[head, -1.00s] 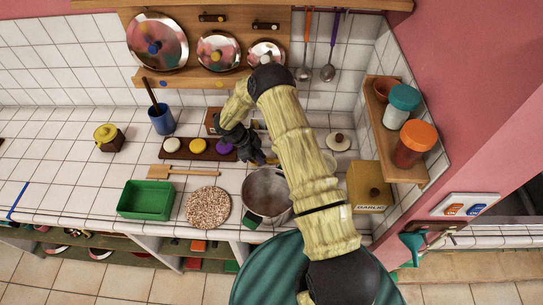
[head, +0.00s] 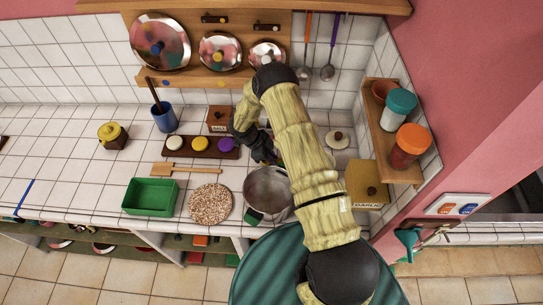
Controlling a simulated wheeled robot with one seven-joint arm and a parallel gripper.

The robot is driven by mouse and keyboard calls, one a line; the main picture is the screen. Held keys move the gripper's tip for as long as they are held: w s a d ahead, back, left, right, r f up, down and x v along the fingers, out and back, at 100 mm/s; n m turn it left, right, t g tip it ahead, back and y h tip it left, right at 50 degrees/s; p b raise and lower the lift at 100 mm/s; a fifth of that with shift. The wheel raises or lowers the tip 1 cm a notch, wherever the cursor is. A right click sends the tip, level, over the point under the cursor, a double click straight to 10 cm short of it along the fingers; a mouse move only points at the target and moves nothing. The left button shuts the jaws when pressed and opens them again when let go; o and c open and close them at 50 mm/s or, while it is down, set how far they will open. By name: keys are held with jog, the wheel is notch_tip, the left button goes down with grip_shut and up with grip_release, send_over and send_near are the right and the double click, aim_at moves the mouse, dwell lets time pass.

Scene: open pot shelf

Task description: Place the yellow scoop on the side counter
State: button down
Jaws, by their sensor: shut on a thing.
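My gripper (head: 268,152) is low over the white tiled counter (head: 75,170), behind the steel pot (head: 268,188) and just right of the rack with white, yellow and purple knobs (head: 190,152). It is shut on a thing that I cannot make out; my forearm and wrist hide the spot. I cannot pick out a yellow scoop. A tiled side surface (head: 480,238) shows at the right, past the pink wall.
A garlic box (head: 366,186) and a wall shelf with jars (head: 396,165) stand right of my arm. A green tray (head: 150,196), speckled round board (head: 210,204), wooden spatula (head: 180,169) and blue cup (head: 164,118) are left. The left counter has free room.

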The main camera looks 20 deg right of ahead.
jog(key=shift+f, duration=0.1)
jog(key=c, duration=1.4)
grip_release()
jog(key=shift+c, duration=0.2)
jog(key=shift+a+r, duration=0.1)
jog(key=shift+r, duration=0.1)
jog(key=shift+b+v, duration=0.65)
jog(key=shift+v, duration=0.45)
jog(key=w+a+b, duration=0.1)
jog(key=a+b, duration=0.1)
jog(key=a, duration=0.1)
jog(key=w+a+b, duration=0.1)
jog(key=a+b, duration=0.1)
jog(key=a, duration=0.2)
jog(key=w+a+b, duration=0.2)
jog(key=a, duration=0.2)
jog(key=shift+a+r, duration=0.2)
jog(key=shift+a, duration=0.1)
